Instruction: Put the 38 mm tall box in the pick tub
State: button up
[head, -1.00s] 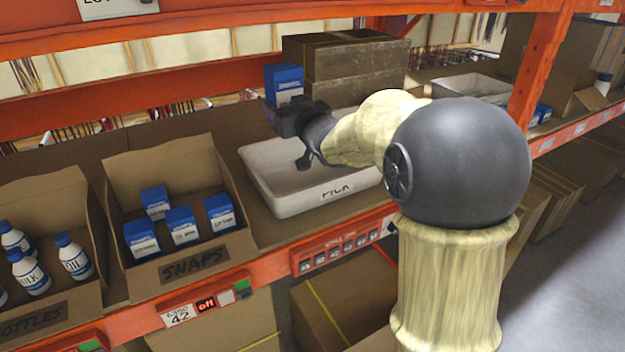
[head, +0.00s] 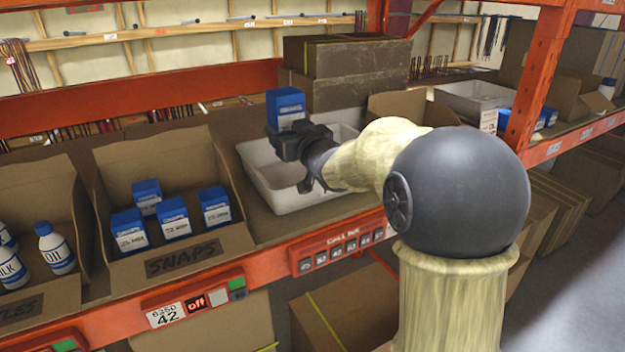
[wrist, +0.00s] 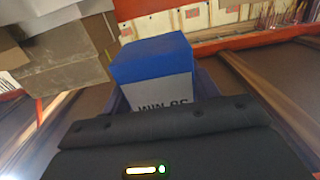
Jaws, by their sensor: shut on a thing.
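My gripper (head: 287,138) is shut on a blue and white box (head: 285,104), which sticks up above the dark jaws over the white pick tub (head: 270,193). In the wrist view the same box (wrist: 150,62) shows its blue top and a white side with partly hidden print. The box is above the tub, apart from its floor. My arm hides part of the tub, including its front label. The box's exact height cannot be read.
Several similar blue and white boxes (head: 172,217) stand in the cardboard SNAPS bin (head: 205,255) left of the tub. White bottles (head: 55,247) stand in a bin farther left. Brown cartons (head: 345,70) are stacked behind the tub. An orange upright (head: 535,80) is at right.

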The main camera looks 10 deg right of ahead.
notch_tip(320, 180, down, 6)
jog(key=p, duration=0.2)
jog(key=shift+f, duration=0.1)
notch_tip(320, 180, down, 4)
jog(key=shift+r+p, duration=0.15)
jog(key=shift+p, duration=0.55)
jog(key=shift+f+b, duration=0.7)
jog(key=shift+b, duration=0.2)
jog(key=shift+s, duration=0.1)
jog(key=o, duration=1.2)
jog(key=shift+f, duration=0.15)
